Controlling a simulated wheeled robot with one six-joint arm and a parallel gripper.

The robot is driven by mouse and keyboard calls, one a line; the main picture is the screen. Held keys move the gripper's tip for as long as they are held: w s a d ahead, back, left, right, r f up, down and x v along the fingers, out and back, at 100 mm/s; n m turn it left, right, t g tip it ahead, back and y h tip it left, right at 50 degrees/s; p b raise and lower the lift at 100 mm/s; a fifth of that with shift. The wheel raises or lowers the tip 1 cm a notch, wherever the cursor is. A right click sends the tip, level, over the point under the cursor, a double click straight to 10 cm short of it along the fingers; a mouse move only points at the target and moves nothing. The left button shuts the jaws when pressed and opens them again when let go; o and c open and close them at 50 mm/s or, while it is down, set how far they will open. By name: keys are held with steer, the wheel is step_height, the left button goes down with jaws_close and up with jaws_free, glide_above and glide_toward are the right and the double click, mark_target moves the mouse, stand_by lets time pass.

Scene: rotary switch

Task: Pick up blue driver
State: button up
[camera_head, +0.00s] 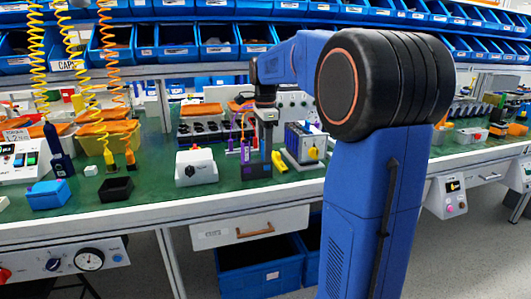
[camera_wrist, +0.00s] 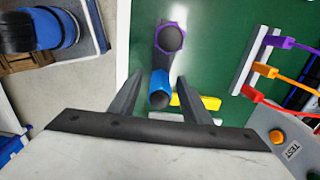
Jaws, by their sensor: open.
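A driver with a blue body and a dark rounded end (camera_wrist: 159,82) stands between my fingers in the wrist view. A purple driver with a dark rounded end (camera_wrist: 171,38) is just beyond it. The purple one also shows in the head view (camera_head: 245,151), upright at a dark holder (camera_head: 257,171). My gripper (camera_wrist: 160,78) is open, with one finger on each side of the blue driver. I cannot tell whether either finger touches it. In the head view my gripper (camera_head: 266,130) points down over the holder and mostly hides the blue driver.
A yellow piece (camera_head: 279,162) lies right of the holder. A white box with a black knob (camera_head: 196,167) stands to the left. A rack with purple, orange and red plugs (camera_wrist: 256,60) is close on the right in the wrist view. Blue bins (camera_head: 175,41) line the back.

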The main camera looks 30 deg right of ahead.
steer(key=shift+f, duration=0.1)
jaws_close()
step_height(320, 180, up, 10)
stand_by(0.7)
steer(key=c, duration=0.9)
jaws_free()
jaws_close()
step_height(320, 180, up, 8)
steer(key=shift+f, duration=0.25)
